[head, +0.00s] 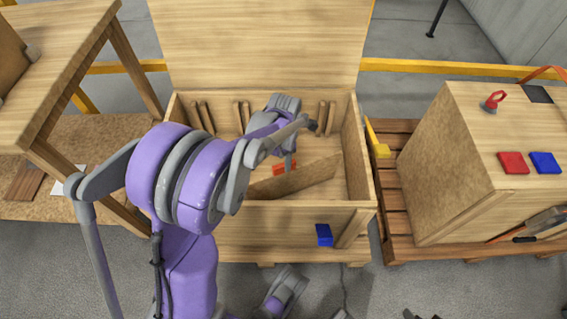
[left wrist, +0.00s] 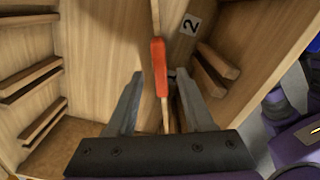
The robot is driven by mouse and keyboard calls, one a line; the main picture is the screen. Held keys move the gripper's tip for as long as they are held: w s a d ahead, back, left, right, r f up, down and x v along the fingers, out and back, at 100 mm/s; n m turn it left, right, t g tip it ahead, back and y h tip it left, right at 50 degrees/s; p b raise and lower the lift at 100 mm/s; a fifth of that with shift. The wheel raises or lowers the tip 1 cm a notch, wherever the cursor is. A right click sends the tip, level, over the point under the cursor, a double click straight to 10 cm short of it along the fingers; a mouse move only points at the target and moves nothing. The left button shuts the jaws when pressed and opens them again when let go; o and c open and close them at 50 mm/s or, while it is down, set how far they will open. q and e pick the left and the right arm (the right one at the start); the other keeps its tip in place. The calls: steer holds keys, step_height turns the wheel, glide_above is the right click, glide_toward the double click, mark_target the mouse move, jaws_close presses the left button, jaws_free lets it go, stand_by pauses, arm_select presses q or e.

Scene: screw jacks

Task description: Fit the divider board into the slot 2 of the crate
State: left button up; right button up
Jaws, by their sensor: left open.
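The wooden crate (head: 222,216) stands open with its lid raised at the back. Paired rails on its walls form slots. The divider board (head: 310,176) is inside the crate, slanted across it. Its red handle (head: 279,168) is partly hidden by my left arm. In the left wrist view the handle (left wrist: 160,66) sits on the board's edge, beside a "2" label (left wrist: 190,24) on the crate wall. My left gripper (head: 290,163) reaches into the crate from above. Its fingers (left wrist: 160,76) are open, one on each side of the handle line, with nothing clamped.
A blue block (head: 324,235) is on the crate's front. At right, a wooden box (head: 445,180) with red and blue blocks on top stands on a pallet (head: 395,200). A wooden table (head: 60,65) stands at left. Clear floor lies in front at right.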

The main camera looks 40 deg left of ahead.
arm_select(q)
step_height(320, 180, up, 8)
steer(key=p, duration=0.2)
steer(key=s+d+r+m+t, duration=0.1)
steer(key=s+d+m+t, duration=0.1)
steer(key=s+d+m, duration=0.6)
steer(key=s+d+m+t, duration=0.2)
steer(key=s+d+m, duration=0.5)
steer(key=m, duration=1.5)
steer(key=shift+s+d+r+m, duration=0.3)
steer(key=shift+s+d+r, duration=0.1)
steer(key=shift+s, duration=0.5)
